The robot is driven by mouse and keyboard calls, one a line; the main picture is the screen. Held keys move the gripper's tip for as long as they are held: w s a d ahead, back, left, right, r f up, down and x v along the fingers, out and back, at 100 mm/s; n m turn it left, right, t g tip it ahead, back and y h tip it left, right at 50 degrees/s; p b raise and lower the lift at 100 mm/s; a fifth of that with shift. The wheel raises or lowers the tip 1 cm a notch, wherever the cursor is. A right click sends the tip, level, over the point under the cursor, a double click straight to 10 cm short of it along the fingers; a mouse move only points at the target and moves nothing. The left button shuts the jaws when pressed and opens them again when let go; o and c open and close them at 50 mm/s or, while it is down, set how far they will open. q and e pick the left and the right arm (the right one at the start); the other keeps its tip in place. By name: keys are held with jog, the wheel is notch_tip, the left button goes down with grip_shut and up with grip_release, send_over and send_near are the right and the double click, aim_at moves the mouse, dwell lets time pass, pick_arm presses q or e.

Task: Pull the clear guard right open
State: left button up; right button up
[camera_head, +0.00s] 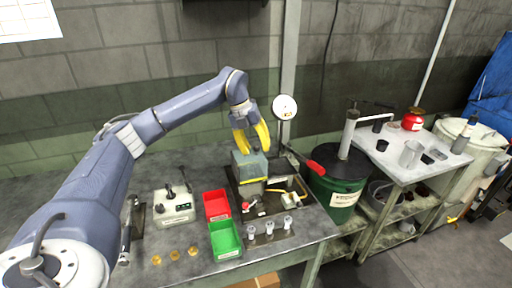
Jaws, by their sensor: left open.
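The clear guard (249,165) appears as a greenish see-through box on the bolt former (253,188), near the back of the table. It looks closed, though its edges are too small to tell for sure. My left gripper (253,149), with yellow fingers, points down just above the guard's top. Its fingers are apart and nothing shows between them. I cannot tell whether a fingertip touches the guard. My right gripper is not in view.
A red bin (216,205) and a green bin (225,240) stand left of the machine. A red-handled lever (315,166) sticks out at right. A control box (174,205), brass pieces (174,255) and several bolts (269,228) stand nearby. A round dial (285,107) is behind.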

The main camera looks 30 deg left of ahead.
pick_arm(q)
grip_shut()
dwell(0.5)
